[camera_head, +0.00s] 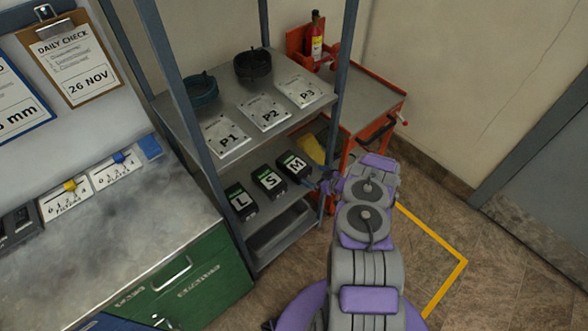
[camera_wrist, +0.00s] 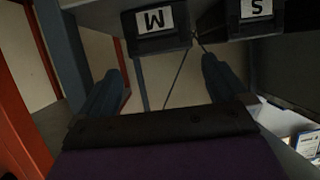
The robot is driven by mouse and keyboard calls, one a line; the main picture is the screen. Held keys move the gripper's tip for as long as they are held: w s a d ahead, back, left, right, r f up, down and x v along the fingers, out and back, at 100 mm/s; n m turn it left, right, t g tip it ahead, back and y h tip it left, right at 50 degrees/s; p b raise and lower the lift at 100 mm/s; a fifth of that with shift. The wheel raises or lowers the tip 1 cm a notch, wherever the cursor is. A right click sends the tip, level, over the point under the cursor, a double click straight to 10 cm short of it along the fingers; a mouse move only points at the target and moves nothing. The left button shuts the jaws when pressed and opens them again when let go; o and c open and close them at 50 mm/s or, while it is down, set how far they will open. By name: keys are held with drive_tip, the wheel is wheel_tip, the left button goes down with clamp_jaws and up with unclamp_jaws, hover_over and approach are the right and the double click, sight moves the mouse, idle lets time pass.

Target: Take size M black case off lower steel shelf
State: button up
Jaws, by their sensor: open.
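The size M black case (camera_head: 294,166) stands at the right end of a row on the lower steel shelf (camera_head: 287,219), with its white M label facing up. The size S case (camera_head: 269,181) and size L case (camera_head: 241,201) stand to its left. My gripper (camera_head: 325,184) is just right of the M case. In the wrist view my gripper (camera_wrist: 161,66) is open and empty. The M case (camera_wrist: 157,40) lies ahead of the fingertips, roughly between them. The S case (camera_wrist: 250,27) is to its right, close to the right finger's line. Contact cannot be told.
Blue-grey shelf posts (camera_head: 341,78) frame the shelf. The upper shelf (camera_head: 216,103) above holds plates P1, P2, P3 and coiled hoses. A yellow item (camera_head: 311,149) lies behind the M case. A red trolley (camera_head: 378,102) stands to the right. A grey bin (camera_head: 282,235) is below.

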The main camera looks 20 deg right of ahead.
sight(306, 173)
drive_tip(key=shift+w+a+f, duration=0.3)
drive_tip(key=shift+w+f, duration=0.05)
drive_tip(key=shift+f, duration=0.05)
drive_tip(key=b+x, duration=0.2)
drive_tip(key=x, duration=0.2)
drive_tip(key=shift+d+f, duration=0.15)
drive_tip(key=shift+f, duration=0.05)
drive_tip(key=shift+c, duration=0.4)
drive_tip(key=c, duration=1)
drive_tip(key=shift+r, duration=0.15)
